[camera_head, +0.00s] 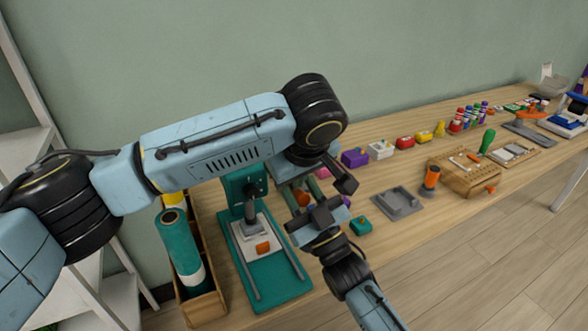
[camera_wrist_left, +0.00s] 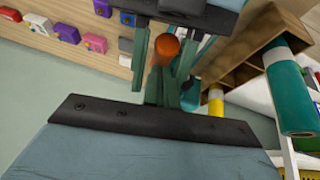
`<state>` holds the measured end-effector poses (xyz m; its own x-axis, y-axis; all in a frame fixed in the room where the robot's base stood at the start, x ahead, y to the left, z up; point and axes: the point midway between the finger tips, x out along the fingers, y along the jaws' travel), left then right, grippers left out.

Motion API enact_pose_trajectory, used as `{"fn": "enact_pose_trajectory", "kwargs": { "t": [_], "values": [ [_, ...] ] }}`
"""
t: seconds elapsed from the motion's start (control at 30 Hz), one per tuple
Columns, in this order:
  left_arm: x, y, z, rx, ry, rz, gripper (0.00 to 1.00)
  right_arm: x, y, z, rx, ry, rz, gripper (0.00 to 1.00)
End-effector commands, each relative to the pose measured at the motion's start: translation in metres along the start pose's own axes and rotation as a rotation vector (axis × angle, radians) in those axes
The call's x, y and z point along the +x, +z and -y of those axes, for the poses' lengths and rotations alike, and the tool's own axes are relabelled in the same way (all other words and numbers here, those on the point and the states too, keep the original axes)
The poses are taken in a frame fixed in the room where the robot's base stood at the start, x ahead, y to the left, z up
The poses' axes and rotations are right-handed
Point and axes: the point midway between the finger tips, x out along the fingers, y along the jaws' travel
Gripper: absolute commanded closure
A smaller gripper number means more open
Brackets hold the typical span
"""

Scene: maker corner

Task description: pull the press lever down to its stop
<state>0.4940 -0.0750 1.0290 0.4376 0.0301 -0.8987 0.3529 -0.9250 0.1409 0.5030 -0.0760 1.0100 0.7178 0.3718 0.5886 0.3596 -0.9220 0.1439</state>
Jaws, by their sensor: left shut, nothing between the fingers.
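The teal press (camera_head: 243,184) stands on the bench with its teal base (camera_head: 280,284) toward me. An orange piece (camera_head: 262,247) lies on its plate. The lever's orange knob (camera_head: 302,198) is at the press's right side and also shows in the left wrist view (camera_wrist_left: 168,47). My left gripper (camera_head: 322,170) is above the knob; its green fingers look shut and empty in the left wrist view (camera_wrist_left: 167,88). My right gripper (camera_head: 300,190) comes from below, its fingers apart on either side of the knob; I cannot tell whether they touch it. The lever arm is mostly hidden.
A wooden crate (camera_head: 204,309) with a teal roll (camera_head: 180,247) stands left of the press. Several coloured blocks line the back.

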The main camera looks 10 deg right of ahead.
Motion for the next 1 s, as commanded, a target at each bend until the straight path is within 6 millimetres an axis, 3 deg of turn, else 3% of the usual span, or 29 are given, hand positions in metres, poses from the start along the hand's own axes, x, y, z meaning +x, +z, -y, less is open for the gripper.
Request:
{"fn": "enact_pose_trajectory", "kwargs": {
  "t": [0.1,0.47,1.0],
  "values": [
    [-0.001,0.000,-0.001,0.000,0.003,0.001,1.00,-0.001,0.002,0.000,-0.002,0.000,0.006,0.51],
    [-0.002,-0.004,-0.001,-0.005,0.004,-0.005,1.00,-0.009,0.005,0.000,-0.003,0.000,0.015,0.51],
    [-0.003,-0.004,-0.001,-0.006,0.005,-0.007,1.00,-0.108,0.003,-0.001,-0.003,0.000,0.012,0.51]
  ]
}}
